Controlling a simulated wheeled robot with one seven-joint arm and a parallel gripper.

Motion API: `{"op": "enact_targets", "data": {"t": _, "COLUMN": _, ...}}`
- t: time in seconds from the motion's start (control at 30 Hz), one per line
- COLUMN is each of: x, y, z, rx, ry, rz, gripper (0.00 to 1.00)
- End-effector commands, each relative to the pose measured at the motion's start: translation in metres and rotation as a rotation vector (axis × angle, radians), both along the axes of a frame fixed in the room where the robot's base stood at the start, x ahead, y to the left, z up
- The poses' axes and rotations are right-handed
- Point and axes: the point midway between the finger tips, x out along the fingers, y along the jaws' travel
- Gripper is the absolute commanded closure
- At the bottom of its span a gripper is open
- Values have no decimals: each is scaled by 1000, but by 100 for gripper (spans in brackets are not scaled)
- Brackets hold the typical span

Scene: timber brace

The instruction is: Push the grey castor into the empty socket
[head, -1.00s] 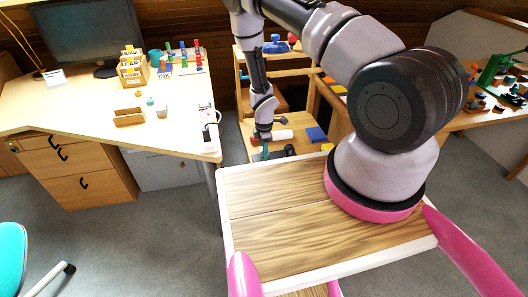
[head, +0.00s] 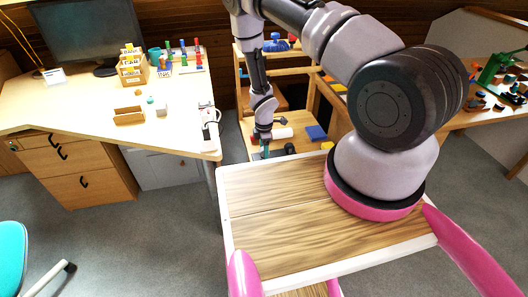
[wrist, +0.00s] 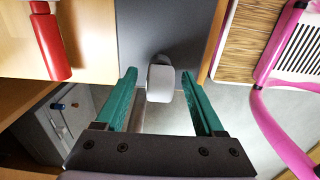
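A pale grey rounded block (wrist: 160,83), which may be the grey castor, shows between my fingertips in the wrist view. A curved grey part shows just behind it. My gripper (wrist: 158,76) has two green fingers spread apart, with a visible gap on each side of the block. In the head view my gripper (head: 265,150) hangs at the near left part of the low wooden stand (head: 258,127), and the castor cannot be made out there. I cannot pick out the empty socket in either view.
A red cylinder (wrist: 50,45) lies on wood at the wrist view's upper left. A white cylinder (head: 282,133) and a blue block (head: 316,133) lie on the stand. A desk (head: 75,105) stands left. My wood-topped deck is close in front of the stand.

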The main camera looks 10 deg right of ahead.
Motion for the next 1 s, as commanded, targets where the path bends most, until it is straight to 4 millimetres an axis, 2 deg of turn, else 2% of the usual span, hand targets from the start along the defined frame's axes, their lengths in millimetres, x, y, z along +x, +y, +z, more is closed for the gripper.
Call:
{"op": "enact_targets", "data": {"t": 0.27, "x": 1, "y": 0, "z": 6, "rx": 1, "ry": -2, "rz": 2, "gripper": 29}}
{"op": "enact_targets", "data": {"t": 0.37, "x": 1, "y": 0, "z": 19, "rx": -1, "ry": -3, "rz": 2, "gripper": 29}}
{"op": "enact_targets", "data": {"t": 0.7, "x": 0, "y": 1, "z": 86, "rx": 0, "ry": -2, "rz": 2, "gripper": 29}}
{"op": "enact_targets", "data": {"t": 0.83, "x": 1, "y": 1, "z": 101, "rx": 0, "ry": -2, "rz": 3, "gripper": 29}}
{"op": "enact_targets", "data": {"t": 1.0, "x": 0, "y": 0, "z": 108, "rx": 0, "ry": 1, "rz": 0, "gripper": 29}}
